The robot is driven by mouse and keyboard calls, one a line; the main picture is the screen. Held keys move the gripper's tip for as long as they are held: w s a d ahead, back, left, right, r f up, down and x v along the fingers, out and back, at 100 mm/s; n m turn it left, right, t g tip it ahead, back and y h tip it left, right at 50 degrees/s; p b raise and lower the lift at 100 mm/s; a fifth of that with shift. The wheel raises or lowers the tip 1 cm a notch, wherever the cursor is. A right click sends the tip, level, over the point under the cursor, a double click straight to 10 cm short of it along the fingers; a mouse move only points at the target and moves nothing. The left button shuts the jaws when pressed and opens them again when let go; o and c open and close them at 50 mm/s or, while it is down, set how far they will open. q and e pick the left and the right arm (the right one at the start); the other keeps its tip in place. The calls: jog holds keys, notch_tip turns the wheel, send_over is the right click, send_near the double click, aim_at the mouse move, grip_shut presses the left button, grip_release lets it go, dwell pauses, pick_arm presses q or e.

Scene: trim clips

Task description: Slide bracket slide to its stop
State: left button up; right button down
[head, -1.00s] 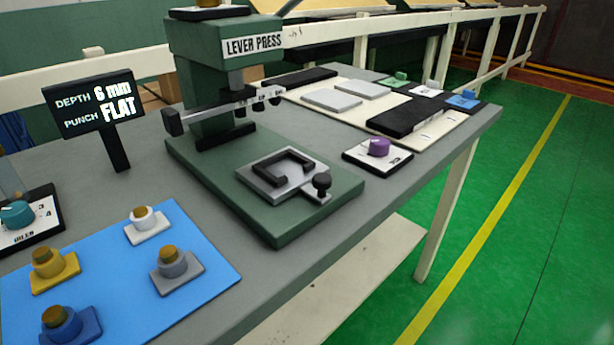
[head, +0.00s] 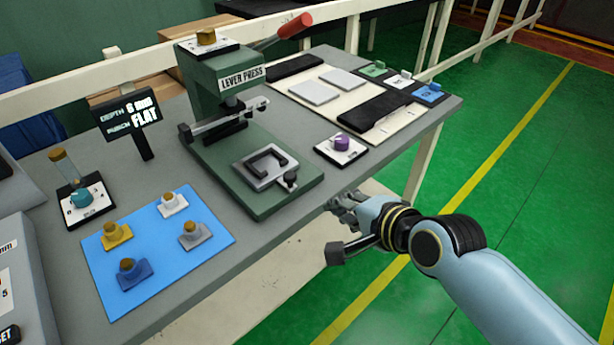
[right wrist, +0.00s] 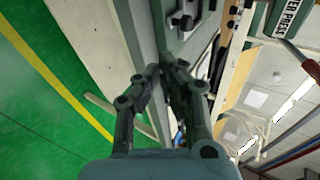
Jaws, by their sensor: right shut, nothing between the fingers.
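The lever press (head: 215,85) stands on the grey bench. A small dark knob (head: 291,180) stands at the plate's front right corner; I take this plate and knob for the bracket slide. My right gripper (head: 343,205) is shut and empty, just off the bench's front edge and to the lower right of the knob, apart from it. In the right wrist view its fingers (right wrist: 163,75) are together near the bench edge. My left gripper is not in view.
A purple-knob block (head: 341,143) sits right of the press base. A blue mat (head: 150,245) with several knobbed pieces lies at the front left. A red-handled lever (head: 296,26) sticks out behind the press. A sign (head: 128,118) reads 6 mm, FLAT. Green floor is free at the right.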

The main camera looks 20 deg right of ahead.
jog(key=x, duration=0.2)
send_near(298, 188)
notch_tip(298, 188, down, 3)
jog(key=w, duration=0.3)
jog(key=w+a, duration=0.1)
jog(key=shift+w+f, duration=0.15)
jog(key=shift+w, duration=0.25)
jog(key=shift+w+a, duration=0.1)
jog(key=shift+w, duration=0.3)
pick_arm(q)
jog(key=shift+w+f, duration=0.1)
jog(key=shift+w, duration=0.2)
